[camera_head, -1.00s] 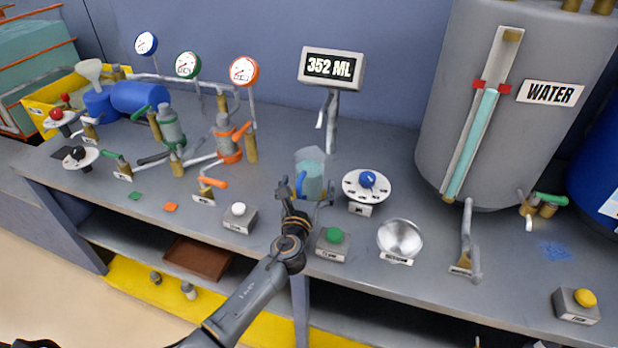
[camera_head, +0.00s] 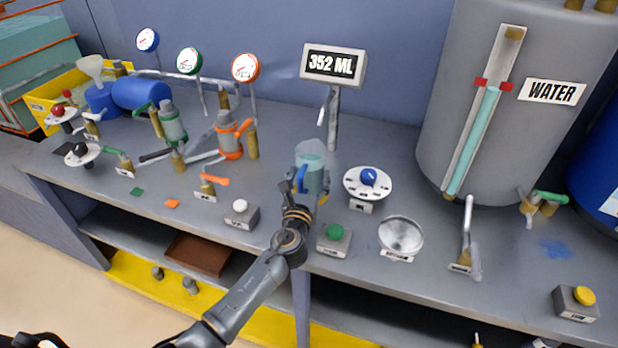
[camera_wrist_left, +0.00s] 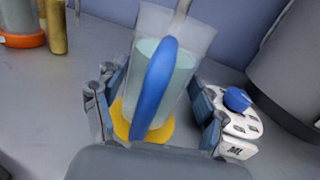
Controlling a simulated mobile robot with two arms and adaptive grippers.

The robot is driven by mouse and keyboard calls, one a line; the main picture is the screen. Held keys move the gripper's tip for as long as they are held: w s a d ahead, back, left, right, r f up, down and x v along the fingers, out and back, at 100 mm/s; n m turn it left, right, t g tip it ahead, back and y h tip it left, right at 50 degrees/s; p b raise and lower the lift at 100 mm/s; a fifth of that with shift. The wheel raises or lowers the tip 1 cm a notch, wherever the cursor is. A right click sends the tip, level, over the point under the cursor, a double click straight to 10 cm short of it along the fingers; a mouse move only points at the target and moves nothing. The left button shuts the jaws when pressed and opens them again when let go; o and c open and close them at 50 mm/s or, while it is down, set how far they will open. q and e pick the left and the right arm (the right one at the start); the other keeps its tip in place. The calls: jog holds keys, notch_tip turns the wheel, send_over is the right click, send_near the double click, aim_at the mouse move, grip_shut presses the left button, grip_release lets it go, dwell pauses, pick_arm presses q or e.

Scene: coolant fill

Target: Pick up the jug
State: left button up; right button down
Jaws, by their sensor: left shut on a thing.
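The jug (camera_head: 311,160) is clear, holds pale teal liquid and has a blue handle. It stands at the middle of the bench in the head view, under the nozzle below the 352 ML display. In the left wrist view the jug (camera_wrist_left: 181,75) is tilted in the picture, with its blue handle facing the camera. My left gripper (camera_head: 303,184) is shut on the jug, with a finger on each side of it. A yellow disc (camera_wrist_left: 124,128) shows below the jug; the gripper hides part of the jug's base. My right gripper is out of view.
A dial with a blue knob (camera_head: 368,178) is close right of the jug. The display (camera_head: 333,66) and its nozzle are above and behind. A green button (camera_head: 334,233) and a metal bowl (camera_head: 401,236) are in front right; a white button box (camera_head: 240,214) is left.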

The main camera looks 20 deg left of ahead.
aim_at(301, 172)
pick_arm(q)
jog(key=s+r+p, duration=0.1)
jog(key=r, duration=0.1)
jog(key=s+r+p, duration=0.1)
jog(key=r, duration=0.2)
jog(key=s+r+p, duration=0.1)
jog(key=s+r, duration=0.1)
jog(key=shift+a+r, duration=0.25)
jog(key=shift+a, duration=0.1)
jog(key=s+a+r, duration=0.1)
jog(key=s+r, duration=0.3)
jog(key=s, duration=0.5)
jog(key=shift+s+a+r, duration=0.35)
jog(key=shift+s+a, duration=0.05)
jog(key=shift+w, duration=0.1)
